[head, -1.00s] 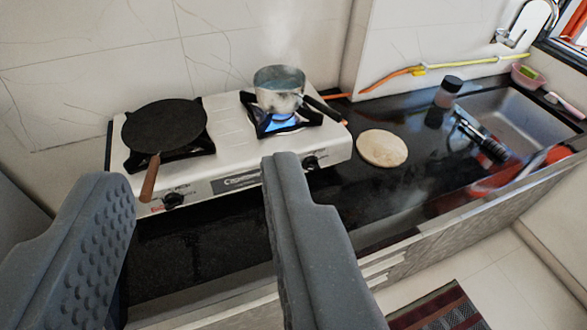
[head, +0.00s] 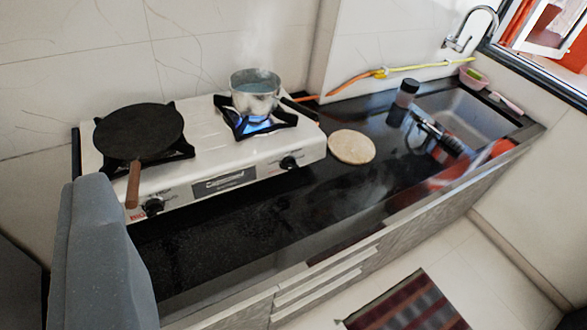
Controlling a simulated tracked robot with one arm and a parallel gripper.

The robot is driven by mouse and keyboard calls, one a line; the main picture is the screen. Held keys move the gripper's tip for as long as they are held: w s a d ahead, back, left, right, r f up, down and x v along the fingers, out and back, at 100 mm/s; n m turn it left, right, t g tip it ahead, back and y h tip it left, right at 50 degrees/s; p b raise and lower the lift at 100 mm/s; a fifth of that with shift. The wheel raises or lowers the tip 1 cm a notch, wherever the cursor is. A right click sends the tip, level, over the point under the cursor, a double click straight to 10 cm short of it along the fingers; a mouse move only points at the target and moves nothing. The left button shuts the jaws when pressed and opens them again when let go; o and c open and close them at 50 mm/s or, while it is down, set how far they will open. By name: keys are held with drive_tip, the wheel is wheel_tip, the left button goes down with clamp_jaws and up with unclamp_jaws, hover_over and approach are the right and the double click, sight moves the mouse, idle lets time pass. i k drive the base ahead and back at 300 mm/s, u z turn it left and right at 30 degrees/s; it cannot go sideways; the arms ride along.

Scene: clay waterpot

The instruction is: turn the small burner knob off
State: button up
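The white two-burner stove (head: 205,165) stands on the black counter. Blue flame (head: 254,125) burns under the steaming metal pot (head: 255,92) on its right burner. That burner's black knob (head: 288,163) is on the stove's front face, below the pot; its dial angle is too small to read. The other knob (head: 152,206) is at the front left, below the black flat pan (head: 139,131). One grey finger of my gripper (head: 98,255) shows at the lower left, nearer the camera than the stove and well left of the right knob. The other finger is out of view.
A round flatbread (head: 351,147) lies right of the stove. A dark-capped jar (head: 406,92) and the sink (head: 465,108) are further right. The pan's wooden handle (head: 133,184) sticks out near the left knob. The space before the right knob is clear.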

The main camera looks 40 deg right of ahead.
sight(288, 163)
drive_tip(key=z, duration=0.1)
drive_tip(key=k, duration=0.8)
drive_tip(key=z, duration=0.6)
drive_tip(key=i, duration=1)
drive_tip(key=u, duration=0.05)
